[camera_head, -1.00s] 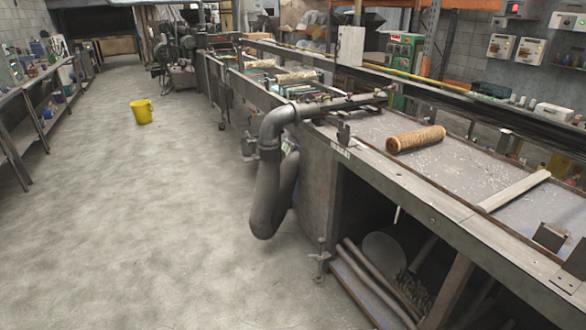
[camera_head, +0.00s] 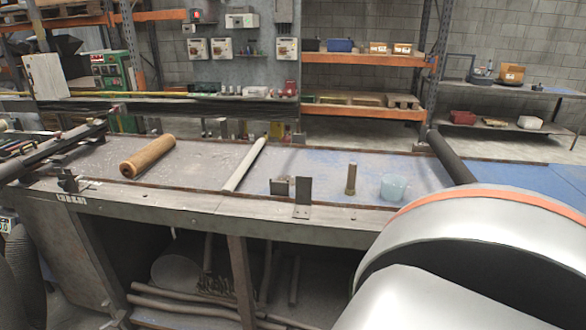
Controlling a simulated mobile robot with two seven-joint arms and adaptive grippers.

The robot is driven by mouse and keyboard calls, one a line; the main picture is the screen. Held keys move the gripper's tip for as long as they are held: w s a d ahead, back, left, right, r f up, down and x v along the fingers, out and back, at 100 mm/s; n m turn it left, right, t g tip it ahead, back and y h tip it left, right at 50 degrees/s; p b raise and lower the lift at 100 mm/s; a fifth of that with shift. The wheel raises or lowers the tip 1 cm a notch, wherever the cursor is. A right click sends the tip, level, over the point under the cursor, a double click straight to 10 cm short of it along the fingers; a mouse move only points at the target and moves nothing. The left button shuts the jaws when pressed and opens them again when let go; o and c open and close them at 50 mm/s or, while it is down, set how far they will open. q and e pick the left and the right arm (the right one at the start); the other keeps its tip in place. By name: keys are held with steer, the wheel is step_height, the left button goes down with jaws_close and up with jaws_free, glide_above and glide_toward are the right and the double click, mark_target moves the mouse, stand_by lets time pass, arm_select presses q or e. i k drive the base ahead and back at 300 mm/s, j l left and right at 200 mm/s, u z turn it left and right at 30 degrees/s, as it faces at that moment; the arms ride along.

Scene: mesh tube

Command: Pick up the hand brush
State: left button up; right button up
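I cannot make out a hand brush for certain in the head view. A small upright brown piece (camera_head: 351,178) stands on the workbench (camera_head: 205,160), right of the middle; it is too small to tell whether it is a brush. A pale blue translucent cup (camera_head: 393,187) stands to its right. Neither of my grippers shows. A large white rounded part with an orange band fills the lower right corner and is part of my own arm; it hides the bench's right front.
A brown roll (camera_head: 147,156) lies at the bench's left. A pale bar (camera_head: 244,165) and a dark roller (camera_head: 452,157) cross the bench. Metal brackets (camera_head: 302,197) stand at the front edge. Pipes (camera_head: 190,303) lie underneath. Orange shelves (camera_head: 362,59) stand behind.

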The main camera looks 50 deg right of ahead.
mark_target(350, 189)
steer(key=z, duration=2.1)
steer(key=l, duration=0.1)
